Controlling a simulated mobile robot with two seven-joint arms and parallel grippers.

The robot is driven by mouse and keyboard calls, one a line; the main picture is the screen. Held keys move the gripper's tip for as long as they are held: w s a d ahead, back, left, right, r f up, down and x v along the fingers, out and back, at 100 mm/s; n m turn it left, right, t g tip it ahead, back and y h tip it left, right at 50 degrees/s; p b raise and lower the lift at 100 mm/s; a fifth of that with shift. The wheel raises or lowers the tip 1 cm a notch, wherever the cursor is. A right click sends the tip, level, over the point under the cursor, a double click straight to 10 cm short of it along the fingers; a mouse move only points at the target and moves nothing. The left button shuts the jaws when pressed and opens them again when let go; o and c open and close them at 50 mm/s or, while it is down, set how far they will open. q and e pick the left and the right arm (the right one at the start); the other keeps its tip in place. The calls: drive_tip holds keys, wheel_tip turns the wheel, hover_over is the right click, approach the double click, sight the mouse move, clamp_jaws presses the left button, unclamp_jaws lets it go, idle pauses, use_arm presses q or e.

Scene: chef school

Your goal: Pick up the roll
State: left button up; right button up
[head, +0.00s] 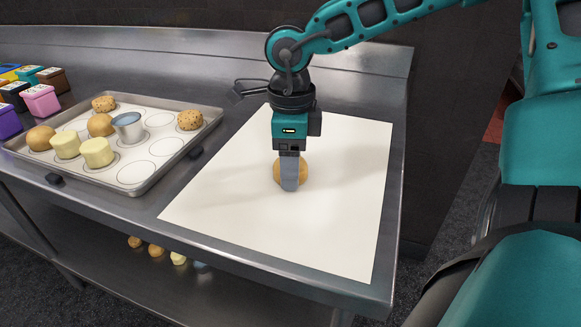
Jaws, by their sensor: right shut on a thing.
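A round golden-brown roll (302,171) is on the white sheet on the right part of the steel table. My right gripper (289,186) points straight down at it, shut on the roll. A finger covers the middle of the roll, and its sides show to the left and right. I cannot tell whether the roll touches the sheet or is slightly above it. My left gripper is not in view.
A metal tray (134,188) with printed circles stands left, holding brown rolls (41,138), pale cylinders (97,152), speckled pieces (190,120) and a metal cup (128,127). Colourful boxes (40,100) stand far left. The white sheet (335,235) is clear around the roll.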

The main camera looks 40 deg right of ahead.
drive_tip(key=shift+c, duration=0.9)
drive_tip(key=shift+r, duration=0.15)
